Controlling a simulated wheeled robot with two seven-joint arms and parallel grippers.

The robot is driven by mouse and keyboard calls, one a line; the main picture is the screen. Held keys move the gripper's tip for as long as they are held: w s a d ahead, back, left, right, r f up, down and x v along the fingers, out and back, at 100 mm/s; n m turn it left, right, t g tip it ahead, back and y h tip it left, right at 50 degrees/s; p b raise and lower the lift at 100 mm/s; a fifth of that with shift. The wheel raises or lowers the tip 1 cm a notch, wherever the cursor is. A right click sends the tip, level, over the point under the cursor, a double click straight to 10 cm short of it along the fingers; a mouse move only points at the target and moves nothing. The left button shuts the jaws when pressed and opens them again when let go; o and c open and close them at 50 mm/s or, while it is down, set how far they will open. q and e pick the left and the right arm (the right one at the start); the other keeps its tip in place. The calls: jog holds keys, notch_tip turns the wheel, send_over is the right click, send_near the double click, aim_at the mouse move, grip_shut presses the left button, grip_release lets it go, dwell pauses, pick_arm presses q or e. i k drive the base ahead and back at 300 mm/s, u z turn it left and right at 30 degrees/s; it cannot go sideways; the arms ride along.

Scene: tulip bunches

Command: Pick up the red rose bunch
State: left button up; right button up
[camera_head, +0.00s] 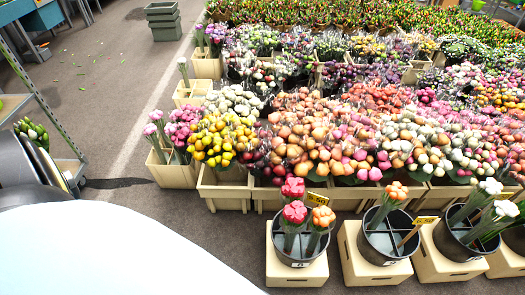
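Two red-pink rose bunches stand in a dark divided bucket (296,261) at the lower middle. The rear red bunch (293,187) stands behind the front red bunch (295,212). An orange bunch (322,217) shares the bucket on the right side. The bucket sits on a pale wooden crate (275,272). Neither of my grippers is in view. A large white shape, likely part of my own body, fills the lower left and hides the floor there.
More dark buckets stand to the right, one with an orange bunch (396,192) and one with white bunches (491,187). Dense crates of mixed flowers (320,140) lie behind. A metal rack (50,115) stands at the left. The grey floor (100,80) between is open.

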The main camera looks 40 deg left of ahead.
aim_at(294, 218)
jog(key=u, duration=0.35)
jog(key=k, duration=0.8)
jog(key=u, duration=0.15)
jog(key=i, duration=0.55)
jog(key=u, duration=0.25)
